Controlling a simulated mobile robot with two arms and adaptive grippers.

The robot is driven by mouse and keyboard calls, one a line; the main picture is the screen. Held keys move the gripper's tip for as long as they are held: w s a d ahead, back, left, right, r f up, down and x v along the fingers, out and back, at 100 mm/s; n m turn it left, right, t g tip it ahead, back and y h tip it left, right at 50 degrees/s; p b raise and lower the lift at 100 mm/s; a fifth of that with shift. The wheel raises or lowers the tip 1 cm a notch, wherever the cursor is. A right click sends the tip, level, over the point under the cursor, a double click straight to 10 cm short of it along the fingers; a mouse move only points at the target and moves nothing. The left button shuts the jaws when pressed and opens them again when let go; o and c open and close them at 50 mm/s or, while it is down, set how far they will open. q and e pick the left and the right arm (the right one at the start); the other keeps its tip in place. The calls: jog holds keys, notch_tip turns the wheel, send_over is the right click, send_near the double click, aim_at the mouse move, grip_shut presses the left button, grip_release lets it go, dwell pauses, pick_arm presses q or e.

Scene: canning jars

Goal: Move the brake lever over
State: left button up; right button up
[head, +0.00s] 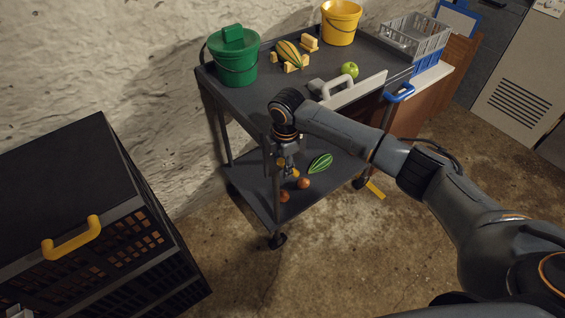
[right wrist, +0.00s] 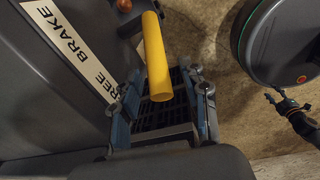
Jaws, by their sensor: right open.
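The brake lever (right wrist: 154,50) is a thick yellow rod in the right wrist view, beside a white strip reading FREE and BRAKE (right wrist: 75,52). My right gripper (right wrist: 163,110) is open, with a finger on each side of the lever's free end; I cannot tell whether either touches it. In the head view my right gripper (head: 287,171) points down at the near corner of the dark cart (head: 262,104), and the lever is hard to make out there. A small dark jointed part (right wrist: 292,108) at the right of the wrist view may be my left gripper; its jaws are unclear.
A striped green squash (head: 320,163) lies on the lower shelf. A black crate (head: 125,240) stands left; floor between is clear.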

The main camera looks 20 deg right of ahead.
jog(key=shift+c, duration=0.5)
grip_shut()
pick_arm(q)
jog(key=shift+r, duration=0.15)
